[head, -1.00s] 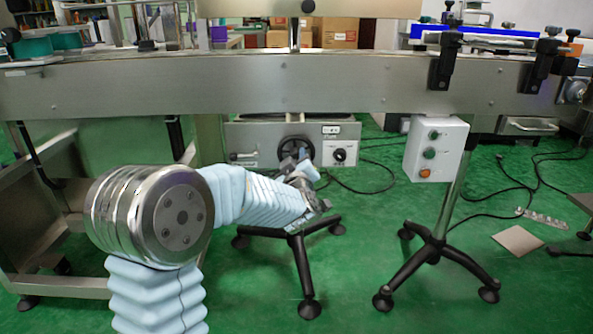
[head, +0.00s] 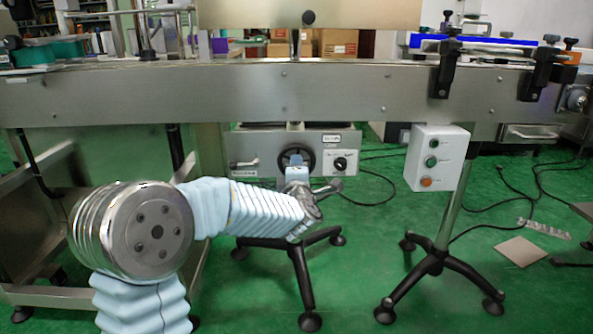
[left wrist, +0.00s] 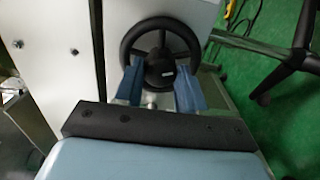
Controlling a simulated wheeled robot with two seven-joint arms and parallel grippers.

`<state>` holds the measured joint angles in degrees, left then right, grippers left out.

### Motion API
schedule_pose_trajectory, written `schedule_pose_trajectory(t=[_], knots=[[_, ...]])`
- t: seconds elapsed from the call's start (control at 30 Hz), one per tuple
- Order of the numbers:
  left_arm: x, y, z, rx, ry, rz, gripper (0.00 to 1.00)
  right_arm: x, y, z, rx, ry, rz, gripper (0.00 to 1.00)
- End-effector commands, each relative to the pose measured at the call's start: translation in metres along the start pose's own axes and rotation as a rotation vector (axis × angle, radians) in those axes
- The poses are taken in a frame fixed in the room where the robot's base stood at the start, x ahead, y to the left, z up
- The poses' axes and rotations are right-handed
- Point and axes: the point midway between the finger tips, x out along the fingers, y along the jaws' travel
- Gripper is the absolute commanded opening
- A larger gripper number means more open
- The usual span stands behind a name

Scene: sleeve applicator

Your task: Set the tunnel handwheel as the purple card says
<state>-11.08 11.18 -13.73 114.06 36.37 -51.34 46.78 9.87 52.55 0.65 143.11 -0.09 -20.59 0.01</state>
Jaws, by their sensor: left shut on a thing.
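The black handwheel (head: 295,144) sits on the front of a grey control box under the conveyor in the head view. It also shows in the left wrist view (left wrist: 160,23), with its round hub between my blue fingers. My left gripper (head: 295,158) is at the wheel, shut on it, and hides its lower middle in the head view. In the left wrist view the left gripper (left wrist: 160,80) has one finger on each side of the hub, inside the rim. I cannot make out a purple card. My right gripper is not in view.
The control box (head: 262,150) also carries a lever handle (head: 244,164) and a black knob (head: 340,163). A white button box (head: 434,158) stands on a post to the right. The steel conveyor (head: 230,98) crosses above. Black stand legs and cables spread over the green floor.

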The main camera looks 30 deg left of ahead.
Motion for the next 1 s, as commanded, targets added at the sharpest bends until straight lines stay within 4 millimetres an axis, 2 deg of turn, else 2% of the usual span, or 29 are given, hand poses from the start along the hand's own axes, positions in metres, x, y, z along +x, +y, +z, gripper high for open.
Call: schedule_pose_trajectory(t=[0.6,1.0], knots=[[-0.0005,-0.0022,0.0015,-0.570,-0.003,-0.005,0.09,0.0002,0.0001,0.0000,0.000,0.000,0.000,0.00],[-0.0006,-0.0016,0.0021,-0.812,-0.004,-0.005,0.09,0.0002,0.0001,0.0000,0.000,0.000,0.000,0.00]])
